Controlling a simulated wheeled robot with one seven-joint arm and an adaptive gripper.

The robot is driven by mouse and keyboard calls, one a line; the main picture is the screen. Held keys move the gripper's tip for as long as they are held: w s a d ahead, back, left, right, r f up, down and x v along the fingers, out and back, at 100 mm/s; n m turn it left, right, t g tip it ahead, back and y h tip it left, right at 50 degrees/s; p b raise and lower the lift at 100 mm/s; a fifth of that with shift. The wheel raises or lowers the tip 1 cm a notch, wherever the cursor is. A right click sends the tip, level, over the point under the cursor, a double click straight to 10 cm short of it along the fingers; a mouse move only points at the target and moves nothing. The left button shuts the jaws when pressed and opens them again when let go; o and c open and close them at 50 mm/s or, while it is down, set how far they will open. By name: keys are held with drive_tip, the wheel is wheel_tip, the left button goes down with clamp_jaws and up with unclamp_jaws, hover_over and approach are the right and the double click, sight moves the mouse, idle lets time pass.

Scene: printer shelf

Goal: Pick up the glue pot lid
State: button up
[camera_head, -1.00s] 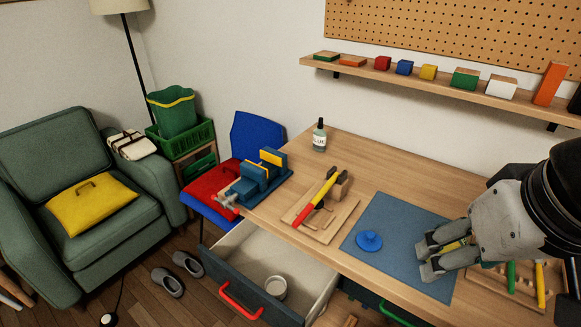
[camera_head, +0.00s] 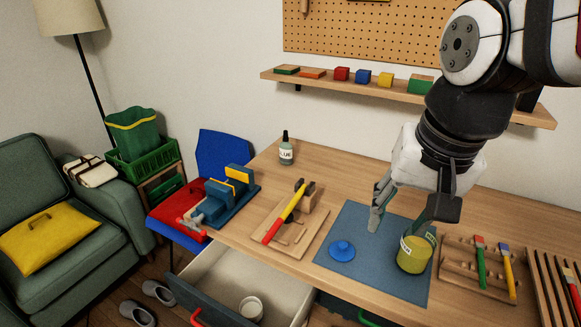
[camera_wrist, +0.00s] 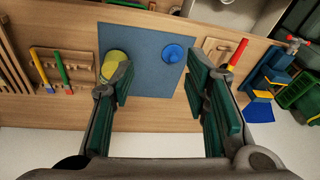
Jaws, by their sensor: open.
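The glue pot lid, a round blue disc with a knob (camera_head: 342,250), lies on the blue mat (camera_head: 360,222). It also shows in the wrist view (camera_wrist: 174,53). The yellow glue pot (camera_head: 414,254) stands upright at the mat's right side, and in the wrist view it is partly behind a finger (camera_wrist: 113,58). My gripper (camera_head: 401,222) points down over the mat, open and empty. It is up and to the right of the lid in the head view. In the wrist view the lid shows beyond and between the spread fingers (camera_wrist: 158,82).
Left of the mat, a wooden board (camera_head: 280,238) carries a red-and-yellow-handled tool (camera_head: 284,213). A brush rack (camera_head: 460,262) stands right of the pot. A glue bottle (camera_head: 286,150) stands at the back, and a drawer (camera_head: 215,285) hangs open below the front edge.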

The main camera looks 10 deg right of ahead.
drive_tip(key=w+f+m+g+b, duration=0.1)
drive_tip(key=w+f+m, duration=0.35)
drive_tip(key=w, duration=0.45)
drive_tip(key=m+g+b, duration=0.1)
drive_tip(key=m+g, duration=0.1)
drive_tip(key=m, duration=0.3)
hover_over(343, 244)
wheel_tip(343, 244, down, 7)
wheel_tip(343, 244, down, 14)
drive_tip(key=shift+r+b, duration=0.1)
drive_tip(key=shift+b, duration=0.65)
drive_tip(key=c, duration=0.9)
